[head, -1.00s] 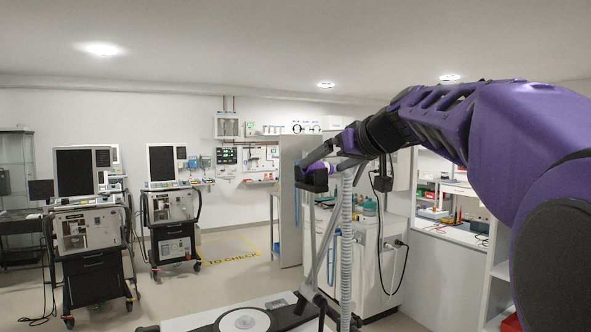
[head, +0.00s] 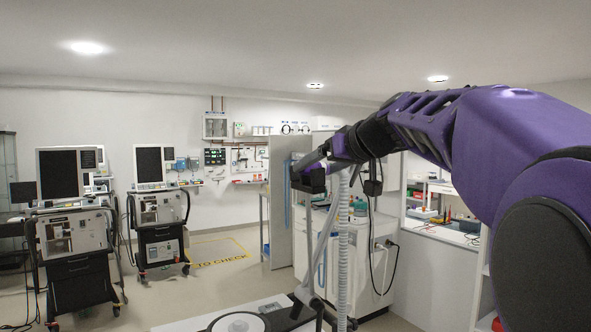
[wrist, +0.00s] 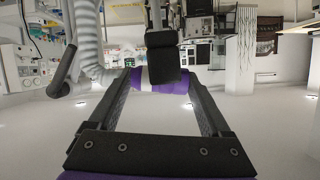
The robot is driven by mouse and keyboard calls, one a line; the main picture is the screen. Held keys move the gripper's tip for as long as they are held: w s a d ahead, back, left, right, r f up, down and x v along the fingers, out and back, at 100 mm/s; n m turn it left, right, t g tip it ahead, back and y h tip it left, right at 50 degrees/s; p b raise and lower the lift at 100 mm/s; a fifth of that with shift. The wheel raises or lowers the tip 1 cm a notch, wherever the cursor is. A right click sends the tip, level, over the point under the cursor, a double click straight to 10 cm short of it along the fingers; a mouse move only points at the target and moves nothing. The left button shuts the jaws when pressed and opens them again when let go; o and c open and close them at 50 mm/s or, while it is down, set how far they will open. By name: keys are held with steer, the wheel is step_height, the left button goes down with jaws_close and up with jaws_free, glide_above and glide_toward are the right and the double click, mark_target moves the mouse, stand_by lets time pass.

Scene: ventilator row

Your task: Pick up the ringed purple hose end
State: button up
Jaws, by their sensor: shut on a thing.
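The purple hose end (wrist: 142,88) with a pale ring around it lies crosswise between the two fingers of my gripper (wrist: 158,88) in the wrist view. The fingers are shut on it, one at each side. A black block covers part of its middle. In the head view my gripper (head: 308,178) is raised at mid-picture, and the hose end is hard to make out there. A pale corrugated hose (head: 343,240) hangs down just right of the gripper; it also shows in the wrist view (wrist: 88,40) at upper left.
A white surface with a round disc (head: 238,322) is low in front. A grey-white cabinet (head: 370,255) stands behind the hose. Two ventilators on carts (head: 75,245) (head: 160,215) stand at left. Open floor (head: 220,285) lies between them and the cabinet.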

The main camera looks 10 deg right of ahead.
mark_target(318, 166)
steer(key=c, duration=0.4)
steer(key=shift+r, duration=0.1)
step_height(318, 166, up, 10)
steer(key=shift+f+p, duration=0.1)
steer(key=shift+p, duration=0.55)
